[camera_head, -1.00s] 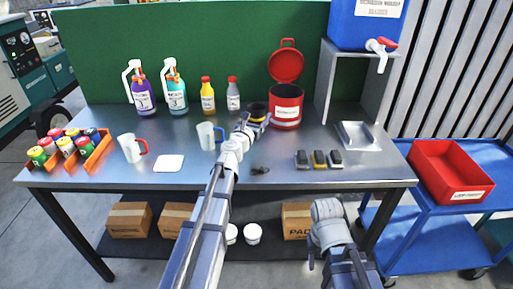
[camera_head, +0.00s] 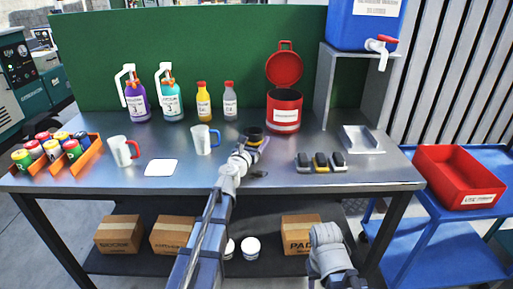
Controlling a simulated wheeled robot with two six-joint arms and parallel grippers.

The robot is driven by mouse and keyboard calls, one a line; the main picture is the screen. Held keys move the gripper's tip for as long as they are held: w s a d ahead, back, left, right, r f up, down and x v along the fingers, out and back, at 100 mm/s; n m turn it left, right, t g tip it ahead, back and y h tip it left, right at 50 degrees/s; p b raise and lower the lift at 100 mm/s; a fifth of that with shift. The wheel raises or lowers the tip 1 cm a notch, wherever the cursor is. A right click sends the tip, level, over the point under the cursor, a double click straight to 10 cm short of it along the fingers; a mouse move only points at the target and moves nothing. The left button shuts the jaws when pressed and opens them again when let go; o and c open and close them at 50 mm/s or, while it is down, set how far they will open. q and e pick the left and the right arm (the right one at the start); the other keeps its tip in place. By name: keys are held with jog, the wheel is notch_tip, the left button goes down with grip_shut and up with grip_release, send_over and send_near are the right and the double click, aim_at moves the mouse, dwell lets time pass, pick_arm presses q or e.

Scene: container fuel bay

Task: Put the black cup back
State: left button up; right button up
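The black cup (camera_head: 254,131) is near the middle of the table, in front of the red canister. A yellow patch shows at its side. My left gripper (camera_head: 255,143) is at the cup's near side and appears shut on it; the fingertips are small and partly hidden. I cannot tell whether the cup touches the table. My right arm shows at the bottom right, and its gripper is not in view.

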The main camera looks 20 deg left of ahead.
pick_arm(q)
jog(key=shift+f, duration=0.1)
jog(key=shift+f, duration=0.1)
jog(key=shift+f, duration=0.15)
jog(key=o, duration=1.5)
jog(key=shift+c, duration=0.2)
jog(key=shift+r, duration=0.25)
jog(key=s, duration=0.4)
jog(key=s+a, duration=0.1)
jog(key=s, duration=0.7)
jog(key=shift+a, duration=0.15)
